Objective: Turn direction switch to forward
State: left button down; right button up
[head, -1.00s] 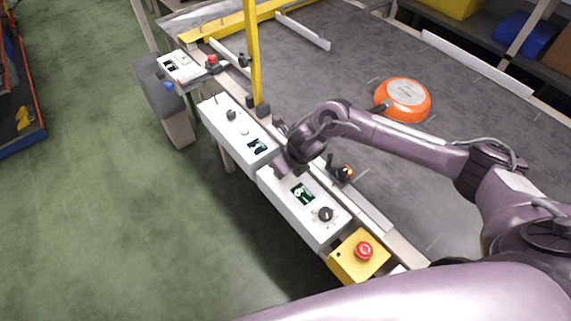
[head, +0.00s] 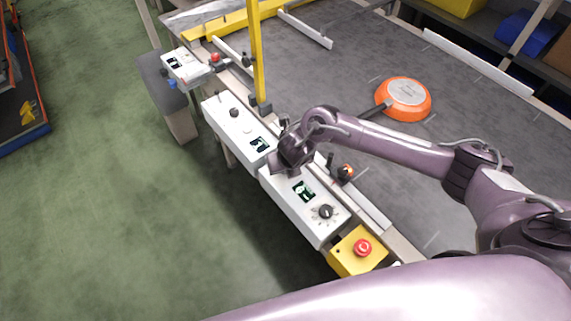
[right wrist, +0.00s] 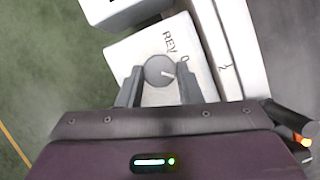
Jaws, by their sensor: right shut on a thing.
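The direction switch is a round grey knob (right wrist: 157,69) on a white box, with "REV" and "0" printed beside it in the right wrist view. Its white pointer line is turned toward the right of that picture, near the "0". My right gripper (right wrist: 158,84) is shut on this knob, one finger on each side. In the head view my right gripper (head: 281,166) is down at the upper end of the near white control box (head: 283,199) and hides the knob. My left gripper is not in view.
An orange pan (head: 404,98) lies upside down on the grey conveyor. A yellow post (head: 257,60) rises beyond the gripper.

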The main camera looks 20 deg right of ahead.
jog(key=shift+w+r, duration=0.15)
jog(key=o, duration=1)
jog(key=shift+c, duration=0.2)
jog(key=p+v, duration=0.1)
jog(key=v, duration=0.6)
jog(key=shift+s+r, duration=0.25)
